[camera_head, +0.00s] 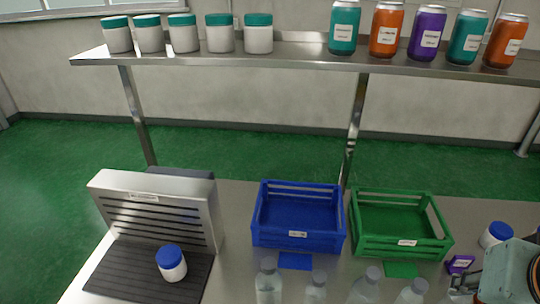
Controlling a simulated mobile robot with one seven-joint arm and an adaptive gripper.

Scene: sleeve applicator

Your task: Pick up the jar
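A white jar with a blue lid (171,263) stands upright on the dark ribbed bed of the sleeve applicator (205,200) at the lower left. A second white jar with a blue lid (493,235) is at the right edge, partly hidden by my arm. Several white jars with teal lids (220,38) stand in a row on the upper shelf. My gripper (464,284) is at the lower right corner, only partly in view, near the second blue-lidded jar and far from the one on the applicator. Its finger opening cannot be made out.
An empty blue crate (298,240) and an empty green crate (400,247) stand mid-table. Clear bottles (268,282) line the front. A purple labelled item (459,264) lies near my gripper. Several coloured cans (387,30) stand on the metal shelf (290,56), which overhangs the back.

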